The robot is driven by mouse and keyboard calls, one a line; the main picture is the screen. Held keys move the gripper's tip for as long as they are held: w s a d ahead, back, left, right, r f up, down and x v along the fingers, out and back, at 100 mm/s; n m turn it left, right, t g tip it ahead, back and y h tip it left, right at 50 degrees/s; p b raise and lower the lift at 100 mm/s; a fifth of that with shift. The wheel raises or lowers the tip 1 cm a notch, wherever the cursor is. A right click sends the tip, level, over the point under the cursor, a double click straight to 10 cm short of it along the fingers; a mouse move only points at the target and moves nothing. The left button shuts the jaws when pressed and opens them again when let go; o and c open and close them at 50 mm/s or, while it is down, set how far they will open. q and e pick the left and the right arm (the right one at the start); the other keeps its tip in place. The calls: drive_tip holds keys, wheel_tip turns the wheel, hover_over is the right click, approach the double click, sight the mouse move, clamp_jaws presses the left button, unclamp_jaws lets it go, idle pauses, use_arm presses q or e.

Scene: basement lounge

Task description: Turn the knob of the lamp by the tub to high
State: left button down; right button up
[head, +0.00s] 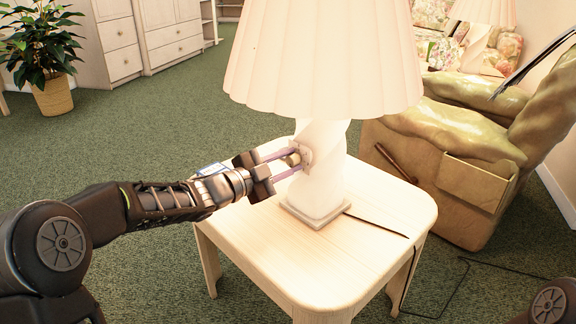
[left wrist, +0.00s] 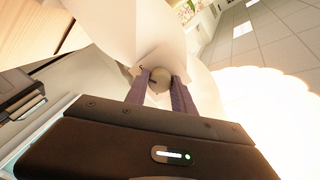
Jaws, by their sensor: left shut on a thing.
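A lamp with a pleated pale shade (head: 322,60) and a twisted white base (head: 322,172) stands upright on a small light wood table (head: 350,262). A round knob (head: 292,159) sits on a plate on the left side of its base. My left gripper (head: 290,163) reaches in from the left, with its two purple fingers on either side of the knob, shut on it. In the left wrist view the knob (left wrist: 159,82) shows between the fingertips, with a small dark pointer mark on its face. My right gripper is not in view.
A worn tan armchair (head: 450,130) stands right of the table. A dark cord (head: 378,226) runs from the lamp over the table's edge to the floor. A potted plant (head: 52,95) and white cabinets (head: 165,35) stand at the back left. Green carpet (head: 150,130) lies open between.

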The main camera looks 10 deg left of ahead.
use_arm(q)
drive_tip(key=shift+f, duration=0.1)
idle(0.3)
drive_tip(key=c, duration=1.1)
unclamp_jaws()
drive_tip(key=shift+o, duration=0.2)
drive_tip(key=shift+s, duration=0.1)
drive_tip(key=p+v, duration=0.2)
drive_tip(key=v, duration=0.5)
drive_tip(key=shift+s+a, duration=0.25)
